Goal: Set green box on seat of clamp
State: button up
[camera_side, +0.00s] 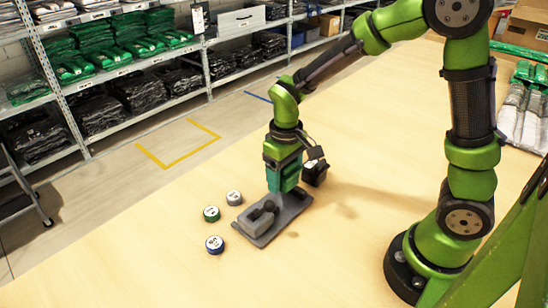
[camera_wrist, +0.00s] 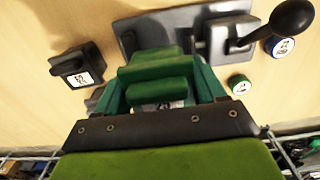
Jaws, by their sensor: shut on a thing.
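My gripper (camera_side: 284,183) points down and is shut on the green box (camera_side: 286,176). The box shows between the green fingers in the wrist view (camera_wrist: 157,72); box and fingers are close in colour, so its edges are hard to tell. The grey clamp (camera_side: 257,237) lies flat on the table, with raised blocks and a dark knobbed lever. In the side view the box is at the clamp's far right end. I cannot tell whether it touches the base. In the wrist view, the clamp (camera_wrist: 207,14) lies beyond the fingertips, partly hidden by the box, its black knob (camera_wrist: 293,19) at right.
A black labelled box (camera_side: 315,172) stands close to the gripper's right. Left of the clamp are a grey tin (camera_side: 234,198), a green-rimmed tin (camera_side: 211,213) and a blue tin (camera_side: 214,245). The front table is clear. Stocked shelves (camera_side: 147,62) stand beyond it.

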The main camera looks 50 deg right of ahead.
aim_at(284, 203)
notch_tip(284, 203, down, 5)
jog(key=shift+r, duration=0.1)
jog(key=shift+s+f, duration=0.15)
jog(key=shift+f, duration=0.5)
jog(key=o, duration=1)
jog(key=shift+a, duration=0.1)
jog(key=shift+c, duration=0.2)
jog(key=shift+o, duration=0.8)
notch_tip(284, 203, up, 19)
jog(key=s+d+r+m+t+y, duration=0.1)
jog(key=s+r+m+t+y, duration=0.1)
jog(key=s+t, duration=0.5)
jog(key=s+r+m, duration=0.1)
jog(key=s+m, duration=0.1)
jog(key=s, duration=0.2)
jog(key=shift+d+r, duration=0.15)
jog(key=shift+r, duration=0.15)
